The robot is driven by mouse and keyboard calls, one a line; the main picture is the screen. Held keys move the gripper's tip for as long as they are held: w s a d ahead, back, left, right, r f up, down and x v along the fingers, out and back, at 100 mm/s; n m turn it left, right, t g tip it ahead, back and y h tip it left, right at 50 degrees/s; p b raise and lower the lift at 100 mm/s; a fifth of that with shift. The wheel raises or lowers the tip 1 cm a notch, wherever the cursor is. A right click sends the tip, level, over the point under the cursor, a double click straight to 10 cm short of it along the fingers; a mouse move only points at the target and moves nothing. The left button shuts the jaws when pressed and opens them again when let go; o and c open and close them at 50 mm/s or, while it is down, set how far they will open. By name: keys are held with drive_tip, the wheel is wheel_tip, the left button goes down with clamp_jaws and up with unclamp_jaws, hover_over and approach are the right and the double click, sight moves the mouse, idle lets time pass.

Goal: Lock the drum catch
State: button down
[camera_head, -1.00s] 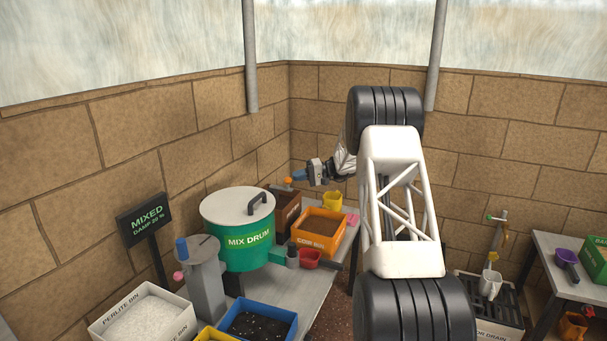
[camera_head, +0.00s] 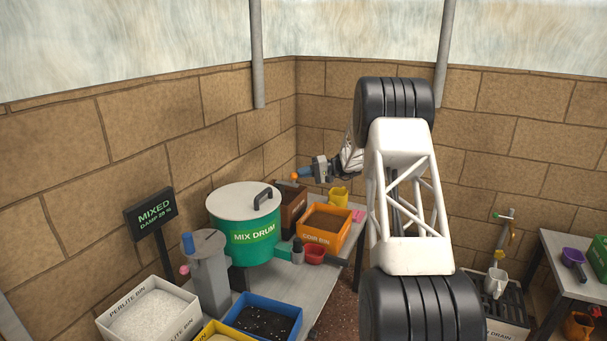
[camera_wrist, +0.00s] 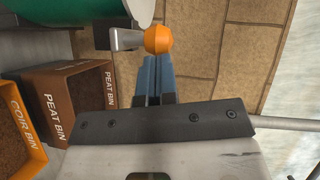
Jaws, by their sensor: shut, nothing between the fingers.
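The green mix drum (camera_head: 241,246) with a flat cream lid (camera_head: 232,203) stands on the grey bench. The catch's orange ball knob (camera_head: 294,176) shows behind the drum, close to my gripper (camera_head: 301,174). In the wrist view the orange knob (camera_wrist: 158,39) sits on the end of a short grey lever (camera_wrist: 126,39), which comes from a dark block (camera_wrist: 101,36) beside the drum's green edge. The blue fingers of my gripper (camera_wrist: 157,58) are shut and empty. Their tips are right at the knob's near side; I cannot tell whether they touch.
The peat bin (camera_wrist: 88,92) and coir bin (camera_wrist: 22,128) lie left of my fingers in the wrist view. A block wall (camera_head: 330,110) rises behind.

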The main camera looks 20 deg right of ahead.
drive_tip(key=shift+s+a+m+t, duration=0.1)
drive_tip(key=shift+s+m+t, duration=0.15)
drive_tip(key=shift+t, duration=0.25)
drive_tip(key=shift+s+a+m+t+h, duration=0.8)
drive_tip(key=shift+a+m+t+h, duration=0.75)
drive_tip(key=shift+a+m+t, duration=0.3)
drive_tip(key=shift+s+a+m+t+h, duration=0.75)
drive_tip(key=shift+a+m+t+h, duration=0.8)
drive_tip(key=shift+a, duration=0.45)
drive_tip(key=shift+s+a+m+t+h, duration=0.8)
drive_tip(key=shift+a+m+t+h, duration=0.85)
drive_tip(key=shift+a+t, duration=0.25)
drive_tip(key=shift+s, duration=0.1)
drive_tip(key=s+a+v, duration=0.1)
drive_tip(key=a+v, duration=0.1)
drive_tip(key=v, duration=1)
drive_tip(key=shift+s+a+r, duration=0.3)
